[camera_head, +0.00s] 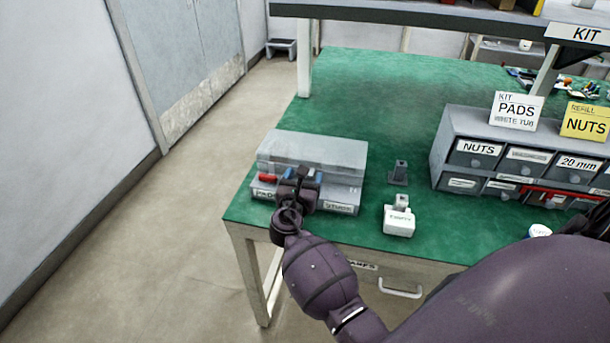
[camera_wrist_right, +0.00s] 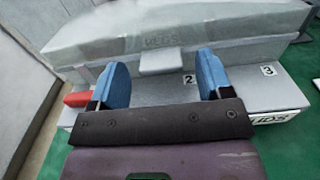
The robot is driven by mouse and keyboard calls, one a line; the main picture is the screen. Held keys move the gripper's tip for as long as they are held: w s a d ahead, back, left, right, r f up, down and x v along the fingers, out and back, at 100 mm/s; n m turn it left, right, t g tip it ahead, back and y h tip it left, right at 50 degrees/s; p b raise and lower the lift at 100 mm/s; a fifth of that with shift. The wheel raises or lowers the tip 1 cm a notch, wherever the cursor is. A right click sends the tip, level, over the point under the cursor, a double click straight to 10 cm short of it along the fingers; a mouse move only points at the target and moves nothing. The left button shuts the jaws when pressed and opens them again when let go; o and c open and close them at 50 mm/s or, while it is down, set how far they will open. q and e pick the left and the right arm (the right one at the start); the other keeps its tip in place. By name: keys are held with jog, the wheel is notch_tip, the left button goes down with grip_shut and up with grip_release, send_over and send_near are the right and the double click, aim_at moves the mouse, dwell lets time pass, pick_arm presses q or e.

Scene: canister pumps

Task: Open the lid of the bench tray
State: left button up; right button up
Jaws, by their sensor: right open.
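The bench tray (camera_head: 345,197) sits at the near left corner of the green bench, with a translucent grey lid (camera_head: 312,150) lying shut over it. In the right wrist view the lid (camera_wrist_right: 180,32) has a small front tab (camera_wrist_right: 160,62). The tray's front (camera_wrist_right: 265,92) carries number labels 2 and 3 and a red piece (camera_wrist_right: 77,99) at its left. My right gripper (camera_head: 301,177) is at the tray's front. In its wrist view the gripper (camera_wrist_right: 162,85) is open, its blue fingers on either side of the tab; I cannot tell whether they touch anything. My left gripper is not in view.
Right of the tray stand a small dark grey holder (camera_head: 398,172) and a white canister (camera_head: 398,219). A grey drawer unit (camera_head: 440,150) with label cards stands farther right. A shelf (camera_head: 400,17) crosses above the bench. The green bench top (camera_head: 370,95) behind the tray is clear.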

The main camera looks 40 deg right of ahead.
jog(key=shift+x, duration=0.8)
